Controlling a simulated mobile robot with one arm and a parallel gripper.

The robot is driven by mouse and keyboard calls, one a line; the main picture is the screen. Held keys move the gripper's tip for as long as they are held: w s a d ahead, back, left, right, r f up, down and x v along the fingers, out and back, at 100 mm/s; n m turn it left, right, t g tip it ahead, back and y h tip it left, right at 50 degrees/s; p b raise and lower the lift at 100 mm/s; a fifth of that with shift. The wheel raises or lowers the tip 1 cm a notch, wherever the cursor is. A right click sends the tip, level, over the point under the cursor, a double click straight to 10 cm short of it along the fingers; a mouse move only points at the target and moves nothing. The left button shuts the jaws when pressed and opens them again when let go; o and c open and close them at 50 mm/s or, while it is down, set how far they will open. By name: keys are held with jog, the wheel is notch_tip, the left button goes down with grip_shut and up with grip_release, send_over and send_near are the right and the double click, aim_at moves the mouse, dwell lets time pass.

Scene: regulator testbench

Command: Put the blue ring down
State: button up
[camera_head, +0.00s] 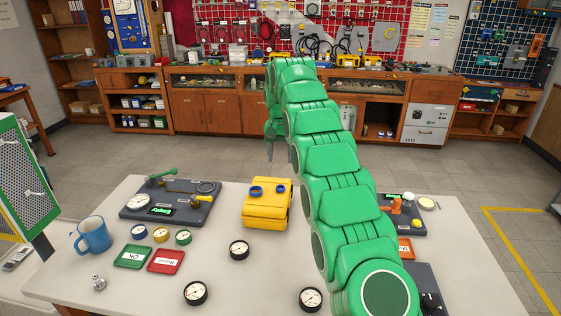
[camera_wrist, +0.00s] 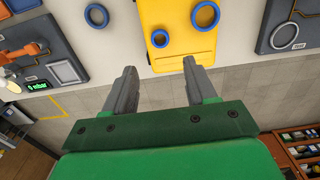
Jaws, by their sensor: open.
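Two blue rings lie on the yellow case (camera_head: 268,212): one at its left (camera_head: 256,190) and one at its right (camera_head: 282,187). In the wrist view the larger blue ring (camera_wrist: 193,15) and the smaller blue ring (camera_wrist: 152,39) show on the yellow case (camera_wrist: 175,55). A blue-grey ring (camera_wrist: 84,15) lies on the white tabletop beside the case in the wrist view; my arm hides that area in the head view. My gripper (camera_wrist: 158,68) is open, with nothing between its fingers. In the head view it hangs beyond the table's far edge, partly hidden by my arm.
A dark board (camera_head: 190,212) with a gauge is at the left, beside a blue mug (camera_head: 94,235). A green tray (camera_head: 133,257) and red tray (camera_head: 165,261) lie in front. Several gauges stand on the tabletop. My arm crosses the table's right half.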

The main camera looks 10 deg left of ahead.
jog(key=shift+r, duration=0.4)
jog(key=s+d+r+g, duration=0.1)
jog(key=s+d+r, duration=0.3)
jog(key=s+d, duration=0.65)
jog(key=s+d+r, duration=0.5)
jog(key=s+d, duration=0.2)
jog(key=s, duration=0.6)
jog(key=s+d+f, duration=0.2)
jog(key=s+f, duration=0.1)
jog(key=s, duration=0.8)
jog(key=s+d+f, duration=0.3)
jog(key=s, duration=0.9)
jog(key=s+d+f, duration=0.2)
jog(key=s+f, duration=0.1)
jog(key=s, duration=0.8)
jog(key=shift+s+d+f+g, duration=0.3)
jog(key=shift+d+f+g, duration=0.05)
jog(key=shift+g, duration=0.05)
